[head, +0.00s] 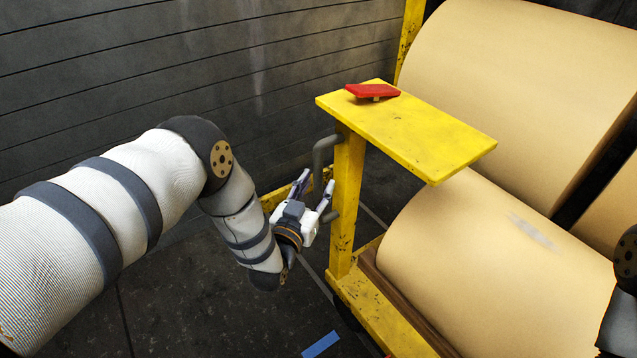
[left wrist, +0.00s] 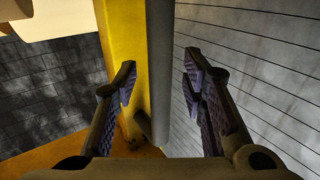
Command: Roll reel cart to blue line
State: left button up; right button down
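The yellow reel cart (head: 345,200) stands right of centre in the head view, with a flat yellow top plate (head: 425,130) on its post. A grey bar handle (head: 318,165) is fixed to the post's left side; it also shows in the left wrist view (left wrist: 160,65). My left gripper (head: 318,180) is open at the handle. In the left wrist view the grey bar shows between its spread fingers, with no visible grip on it. A short blue line (head: 321,345) lies on the dark floor at the bottom. My right gripper is not in view.
A tan paper reel (head: 470,265) rests low on the cart beside the post. Another large tan roll (head: 530,90) is above and behind. A red piece (head: 373,91) sits on the top plate. A dark slatted wall (head: 110,90) closes the back left. Floor left of the cart is bare.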

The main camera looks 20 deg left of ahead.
pick_arm(q)
jog(key=shift+w, duration=0.8)
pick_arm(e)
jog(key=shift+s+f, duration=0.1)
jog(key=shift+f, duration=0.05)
pick_arm(q)
jog(key=shift+c, duration=0.6)
grip_shut()
